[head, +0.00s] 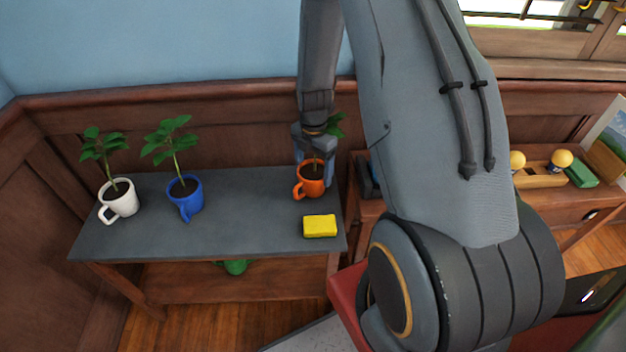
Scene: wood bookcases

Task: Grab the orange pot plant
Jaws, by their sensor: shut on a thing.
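The orange pot plant (312,188) is an orange mug-shaped pot with a handle on its left and dark soil. It is at the right end of the grey-topped table, upright. Its green leaves (335,125) show partly behind my gripper. My gripper (315,172) comes down from above and is shut on the orange pot, with a finger on either side. I cannot tell whether the pot's base touches the tabletop. My arm hides part of the plant.
A blue pot plant (185,198) and a white pot plant (119,203) stand on the grey tabletop (245,225) to the left. A yellow sponge-like block (320,226) lies just in front of the orange pot. A wooden table (545,205) with several objects is at the right.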

